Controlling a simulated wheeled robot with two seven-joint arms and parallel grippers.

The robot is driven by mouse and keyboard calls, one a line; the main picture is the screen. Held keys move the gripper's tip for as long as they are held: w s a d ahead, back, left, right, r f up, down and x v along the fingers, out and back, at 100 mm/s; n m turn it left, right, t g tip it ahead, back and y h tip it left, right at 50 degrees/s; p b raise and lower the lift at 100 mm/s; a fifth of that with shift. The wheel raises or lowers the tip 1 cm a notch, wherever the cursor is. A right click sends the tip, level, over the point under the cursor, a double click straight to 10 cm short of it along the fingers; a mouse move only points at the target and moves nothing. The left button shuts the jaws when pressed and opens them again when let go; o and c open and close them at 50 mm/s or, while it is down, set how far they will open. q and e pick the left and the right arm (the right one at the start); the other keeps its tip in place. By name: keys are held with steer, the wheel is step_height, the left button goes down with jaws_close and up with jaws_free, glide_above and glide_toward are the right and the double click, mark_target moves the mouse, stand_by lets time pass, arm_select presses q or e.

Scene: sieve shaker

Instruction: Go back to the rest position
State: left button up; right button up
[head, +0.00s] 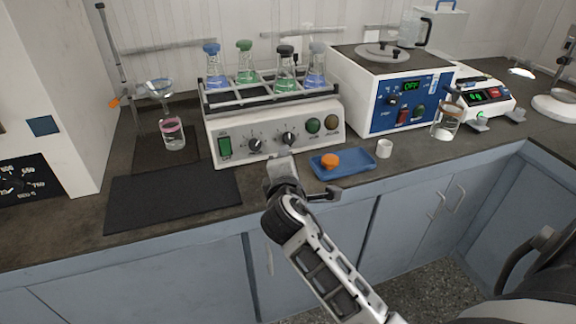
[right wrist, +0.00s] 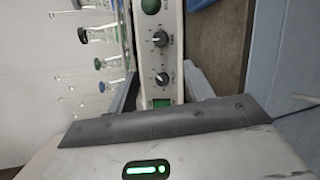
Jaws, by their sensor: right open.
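My right gripper (head: 292,182) is in front of the shaker (head: 262,130) at the counter's front edge. It is open and empty, also in the right wrist view (right wrist: 163,92), where its fingers stand apart with the shaker's control panel between and beyond them. The shaker carries several flasks with blue, green, dark and grey caps in its rack (head: 270,93). Its panel has knobs and a green switch (head: 224,147). My left gripper is not in view.
A blue tray (head: 355,168) with an orange cap (head: 330,161) lies just right of my right gripper. A small white cup (head: 384,149) stands beside it. A black mat (head: 172,199) lies bare at left. A blue-fronted device (head: 392,100) and a balance (head: 487,103) stand at right.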

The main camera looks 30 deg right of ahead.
stand_by(0.3)
steer(key=s+a+f+m+g+y, duration=0.1)
steer(key=s+a+f+m+y, duration=0.4)
steer(key=s+a+f, duration=0.3)
steer(key=s+a+f+m+g+y, duration=0.1)
steer(key=s+a+f+m+y, duration=0.5)
steer(key=s+f, duration=0.3)
steer(key=s+a, duration=0.1)
steer(key=s, duration=0.2)
steer(key=shift+s+a+y, duration=0.3)
steer(key=shift+a, duration=0.1)
stand_by(0.5)
